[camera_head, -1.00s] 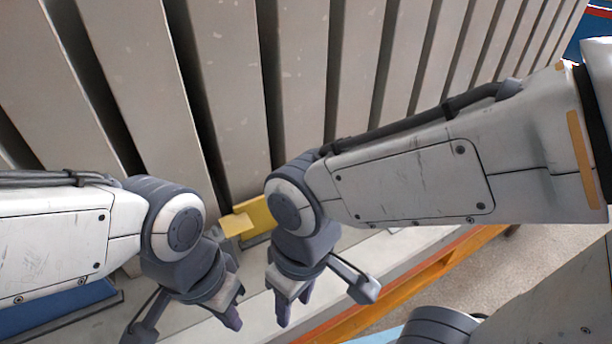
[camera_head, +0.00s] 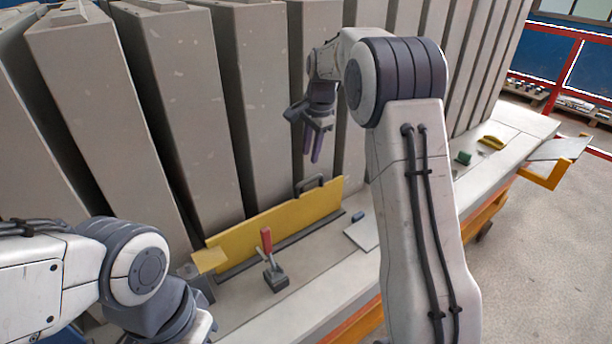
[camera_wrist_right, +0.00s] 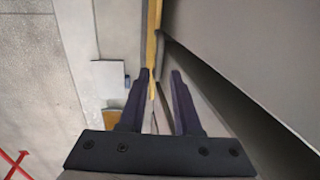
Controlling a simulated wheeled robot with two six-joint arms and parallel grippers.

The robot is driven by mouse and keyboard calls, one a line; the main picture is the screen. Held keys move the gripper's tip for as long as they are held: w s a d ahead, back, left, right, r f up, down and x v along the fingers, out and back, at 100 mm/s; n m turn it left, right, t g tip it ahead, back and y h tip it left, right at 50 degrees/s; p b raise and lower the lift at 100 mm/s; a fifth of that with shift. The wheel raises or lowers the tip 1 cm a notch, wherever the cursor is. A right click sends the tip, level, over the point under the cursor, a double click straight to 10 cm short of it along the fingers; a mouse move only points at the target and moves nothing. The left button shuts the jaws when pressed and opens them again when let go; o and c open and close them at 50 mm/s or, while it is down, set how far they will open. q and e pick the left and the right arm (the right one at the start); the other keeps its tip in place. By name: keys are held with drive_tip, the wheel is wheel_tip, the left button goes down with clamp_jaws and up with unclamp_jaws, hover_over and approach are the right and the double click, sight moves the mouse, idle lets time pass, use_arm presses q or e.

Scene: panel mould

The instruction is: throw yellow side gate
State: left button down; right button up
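The yellow side gate (camera_head: 285,222) is a long upright plate standing along the foot of the grey concrete slabs. A dark handle (camera_head: 309,183) sits on its top edge, towards its right end. My right gripper (camera_head: 315,158) is above the handle, fingers pointing down, apart from it. In the right wrist view my right gripper (camera_wrist_right: 160,78) is open, and the gate's yellow edge (camera_wrist_right: 152,40) shows edge-on beyond the gap between its fingers. A clamp with a red lever (camera_head: 267,243) stands upright in front of the gate. My left arm's wrist is at lower left; its fingers are out of frame.
Tall grey slabs (camera_head: 180,90) stand in a close row behind the gate. A white plate (camera_head: 362,232) lies on the ledge right of the gate. A green block (camera_head: 463,158) and a yellow piece (camera_head: 491,142) lie farther right. My right arm hides part of the ledge.

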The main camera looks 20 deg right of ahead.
sight(305, 181)
drive_tip(key=f, duration=0.3)
drive_tip(key=w+f+p, duration=0.1)
drive_tip(key=f, duration=0.2)
drive_tip(key=f+p, duration=0.1)
drive_tip(key=f, duration=0.3)
drive_tip(key=shift+w+a, duration=0.3)
drive_tip(key=shift+w, duration=0.1)
clamp_jaws()
drive_tip(key=shift+r, duration=0.15)
idle(0.7)
